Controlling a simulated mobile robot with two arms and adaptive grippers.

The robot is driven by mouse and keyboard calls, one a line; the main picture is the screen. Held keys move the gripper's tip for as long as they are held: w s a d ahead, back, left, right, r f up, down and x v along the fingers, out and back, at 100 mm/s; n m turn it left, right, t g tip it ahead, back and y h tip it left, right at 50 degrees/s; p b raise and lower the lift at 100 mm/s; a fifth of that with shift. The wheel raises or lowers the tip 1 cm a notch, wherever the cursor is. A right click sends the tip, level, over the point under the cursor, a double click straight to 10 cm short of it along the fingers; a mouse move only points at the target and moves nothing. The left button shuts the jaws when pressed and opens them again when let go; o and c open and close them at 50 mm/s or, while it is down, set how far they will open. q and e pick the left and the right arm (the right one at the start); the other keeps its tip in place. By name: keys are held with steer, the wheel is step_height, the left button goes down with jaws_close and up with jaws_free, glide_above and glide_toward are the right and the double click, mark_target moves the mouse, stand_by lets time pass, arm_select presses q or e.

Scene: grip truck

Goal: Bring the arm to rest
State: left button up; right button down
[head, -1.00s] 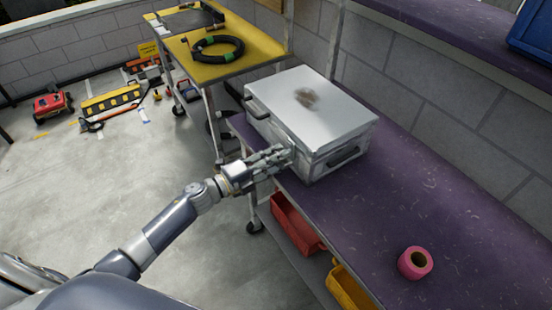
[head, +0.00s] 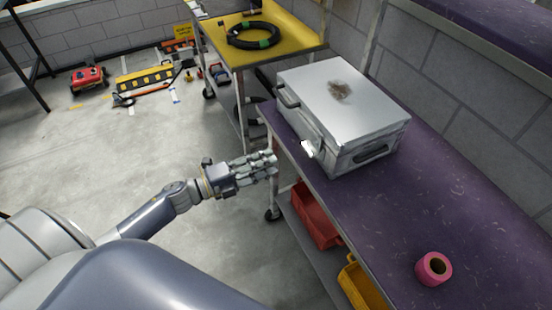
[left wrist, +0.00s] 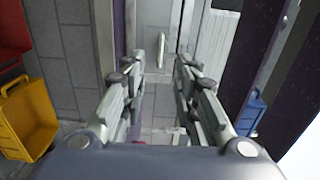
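My left gripper (head: 264,166) is just off the front edge of the purple bench (head: 400,232), left of and below the silver case (head: 350,100). It is empty. In the left wrist view its two fingers (left wrist: 160,62) stand apart with nothing between them. The case sits on the bench with its lid down. A bright latch (head: 309,149) shows on its front, apart from my fingers. My right gripper is in neither view.
A red bin (head: 314,214) and a yellow bin (head: 358,288) sit below the bench. Pink tape (head: 433,268) lies on top. A yellow cart (head: 285,45) stands behind. Open floor (head: 110,165) lies to the left.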

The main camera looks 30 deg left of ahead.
arm_select(q)
steer(key=shift+s+a, duration=0.15)
steer(key=shift+s, duration=0.05)
stand_by(0.4)
steer(key=s+a+f+n+g+y, duration=0.1)
steer(key=s+a+f+n+y, duration=0.3)
steer(key=f, duration=0.6)
steer(key=s+a+f+n+g+y, duration=0.1)
steer(key=s+f+n+y, duration=0.15)
steer(key=f+n, duration=0.55)
steer(key=s+a+f+n+g+y, duration=0.1)
steer(key=s+a+f+n+y, duration=0.15)
steer(key=f, duration=0.95)
steer(key=s+d+f+n+g, duration=0.2)
steer(key=s+f, duration=0.4)
steer(key=s, duration=0.4)
steer(key=s+d+f+n+g+y, duration=0.1)
steer(key=s+d+f+n+g, duration=0.2)
steer(key=s+f, duration=0.4)
steer(key=s+d+f+n+g+y, duration=0.1)
steer(key=s+d+f+n+g, duration=0.2)
steer(key=s, duration=1.2)
step_height(320, 180, down, 4)
steer(key=shift+d+r+g, duration=0.25)
steer(key=shift+d+g, duration=0.55)
steer(key=shift+g, duration=0.3)
steer(key=shift+n, duration=0.25)
